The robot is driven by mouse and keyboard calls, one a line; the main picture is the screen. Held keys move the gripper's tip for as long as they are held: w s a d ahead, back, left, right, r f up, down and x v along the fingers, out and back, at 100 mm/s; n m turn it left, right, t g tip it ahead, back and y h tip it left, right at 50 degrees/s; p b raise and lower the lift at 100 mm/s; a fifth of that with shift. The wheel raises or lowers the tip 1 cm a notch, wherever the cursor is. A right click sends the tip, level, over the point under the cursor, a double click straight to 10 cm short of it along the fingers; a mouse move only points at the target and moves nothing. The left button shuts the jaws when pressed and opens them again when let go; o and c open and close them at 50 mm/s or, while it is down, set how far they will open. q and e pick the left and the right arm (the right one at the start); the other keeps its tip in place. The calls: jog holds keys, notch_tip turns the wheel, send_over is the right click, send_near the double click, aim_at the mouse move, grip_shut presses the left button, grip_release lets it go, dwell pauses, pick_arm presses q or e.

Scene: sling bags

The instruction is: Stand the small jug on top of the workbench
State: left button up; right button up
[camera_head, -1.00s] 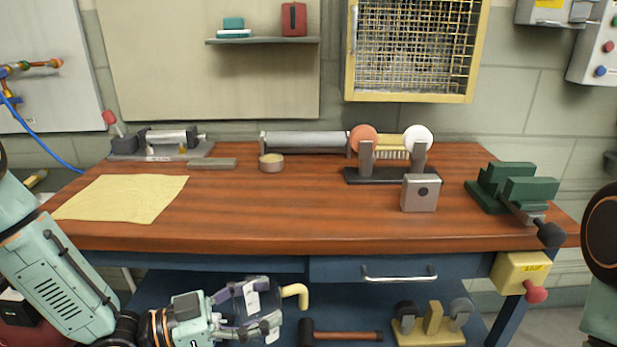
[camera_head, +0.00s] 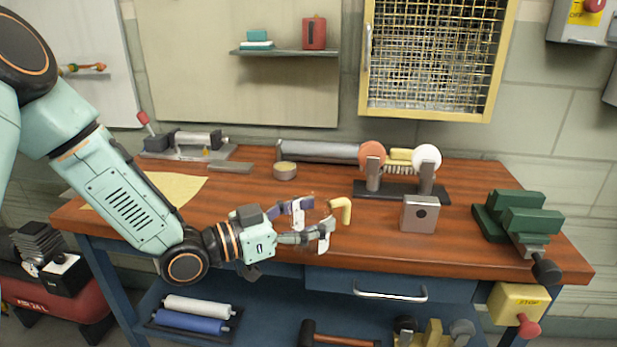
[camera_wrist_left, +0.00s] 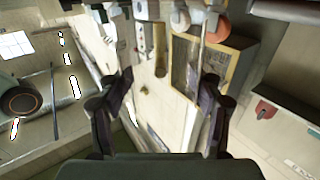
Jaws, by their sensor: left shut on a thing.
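The small jug (camera_head: 341,210) is clear, with a pale yellow handle pointing right. Its see-through body is hard to make out in the head view. My left gripper (camera_head: 316,220) is shut on the jug's body, with the handle clear of the fingers. In the head view, the jug shows in front of the near part of the wooden workbench top (camera_head: 240,190). Its height above the top is hard to tell. In the left wrist view, the fingers of my left gripper (camera_wrist_left: 160,108) stand apart, and the clear body hardly shows. My right gripper is out of view.
A metal block (camera_head: 420,214), a grinder (camera_head: 400,188) and a green vise (camera_head: 515,220) stand right of the jug. A round tin (camera_head: 285,171) is behind it. A yellow cloth (camera_head: 180,187) lies left. Bare wood shows between the jug and the tin.

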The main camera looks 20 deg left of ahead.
pick_arm(q)
jog(key=w+a+r+n+t+y+p, duration=0.3)
jog(key=w+a+r+n+t+y, duration=0.1)
jog(key=w+a+r+n+y, duration=0.35)
jog(key=a+n+y, duration=0.3)
jog(key=a+y, duration=0.5)
jog(key=a, duration=0.1)
jog(key=shift+y, duration=0.25)
jog(key=f+b, duration=0.1)
jog(key=f, duration=0.2)
jog(key=f+b, duration=0.1)
jog(key=f, duration=0.2)
jog(key=f+b, duration=0.1)
jog(key=f, duration=0.2)
jog(key=shift+s+a, duration=0.2)
jog(key=shift+s, duration=0.05)
jog(key=shift+f, duration=0.35)
jog(key=shift+w, duration=0.15)
jog(key=shift+f, duration=0.1)
